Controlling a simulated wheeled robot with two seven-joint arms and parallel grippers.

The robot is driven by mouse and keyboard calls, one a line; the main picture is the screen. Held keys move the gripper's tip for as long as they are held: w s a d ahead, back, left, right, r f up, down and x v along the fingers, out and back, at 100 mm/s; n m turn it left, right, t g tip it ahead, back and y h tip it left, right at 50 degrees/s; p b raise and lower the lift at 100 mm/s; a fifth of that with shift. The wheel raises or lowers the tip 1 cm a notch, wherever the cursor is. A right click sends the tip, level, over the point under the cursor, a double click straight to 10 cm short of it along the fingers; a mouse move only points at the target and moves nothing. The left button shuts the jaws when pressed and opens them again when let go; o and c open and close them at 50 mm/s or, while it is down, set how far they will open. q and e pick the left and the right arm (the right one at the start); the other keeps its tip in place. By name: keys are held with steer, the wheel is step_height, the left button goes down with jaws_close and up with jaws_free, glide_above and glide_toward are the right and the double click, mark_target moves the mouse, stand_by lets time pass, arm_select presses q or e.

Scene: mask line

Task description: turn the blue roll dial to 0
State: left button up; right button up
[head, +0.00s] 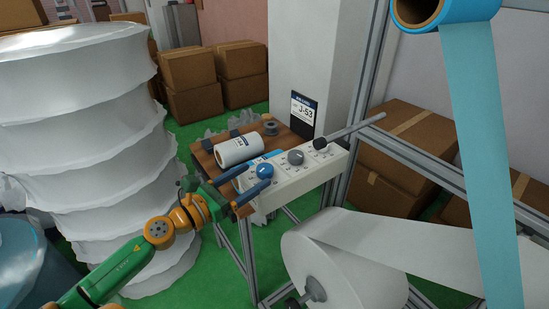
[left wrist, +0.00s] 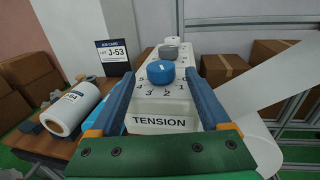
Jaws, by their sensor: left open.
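The blue roll dial (head: 265,172) sits on the near end of a white control box (head: 310,173). In the left wrist view the blue dial (left wrist: 160,71) has printed numbers around its near side, with 1 to 5 readable, and the word TENSION below. I cannot make out where its pointer stands. My left gripper (head: 257,176) is open, its two blue fingers reaching toward the dial. In the left wrist view the fingers (left wrist: 159,76) lie to either side of the dial, with no clear contact. My right gripper is not in view.
A large white film roll (head: 345,270) and metal frame stand right. Stacked white rolls (head: 75,130) stand left.

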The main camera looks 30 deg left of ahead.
mark_target(263, 169)
arm_select(q)
steer(key=shift+w+d+r, duration=0.2)
steer(key=shift+w+r, duration=0.2)
steer(key=shift+w, duration=0.1)
steer(key=p+x, duration=0.1)
steer(key=x, duration=0.2)
steer(key=shift+w+f, duration=0.15)
steer(key=shift+f, duration=0.05)
steer(key=shift+w+f, duration=0.2)
steer(key=shift+w, duration=0.25)
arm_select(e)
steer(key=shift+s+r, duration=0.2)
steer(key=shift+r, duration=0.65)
arm_select(q)
steer(key=shift+s, duration=0.15)
steer(key=shift+r, duration=0.1)
steer(key=shift+c, duration=1)
jaws_close()
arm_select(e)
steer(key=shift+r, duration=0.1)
